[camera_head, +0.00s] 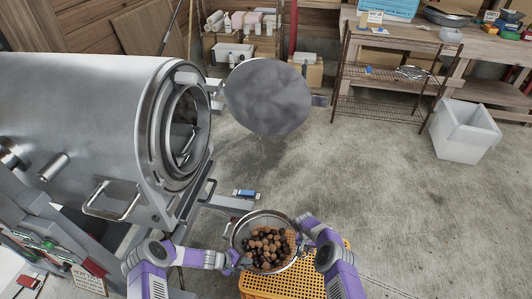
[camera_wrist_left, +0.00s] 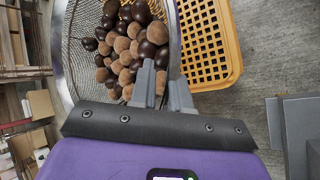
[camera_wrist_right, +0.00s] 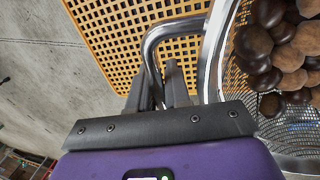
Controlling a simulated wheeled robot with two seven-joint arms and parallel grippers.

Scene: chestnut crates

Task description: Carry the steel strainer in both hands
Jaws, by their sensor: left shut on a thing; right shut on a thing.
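The steel strainer (camera_head: 262,212) is a round mesh bowl with a metal rim, at the bottom middle of the head view. It holds many brown and dark chestnuts (camera_head: 268,247). My left gripper (camera_head: 240,259) is shut on its left side; in the left wrist view the fingers (camera_wrist_left: 160,88) meet the rim (camera_wrist_left: 175,45). My right gripper (camera_head: 300,232) is shut on its right side; in the right wrist view the fingers (camera_wrist_right: 160,85) close on a bent steel handle (camera_wrist_right: 150,48). The strainer is over or beside an orange perforated crate (camera_head: 275,285); the gap between them is unclear.
A large steel drum machine (camera_head: 80,105) fills the left, its round mouth open and its round door (camera_head: 268,98) swung out. A white bin (camera_head: 462,135) and a wire rack (camera_head: 385,75) stand at the right. The floor between is clear.

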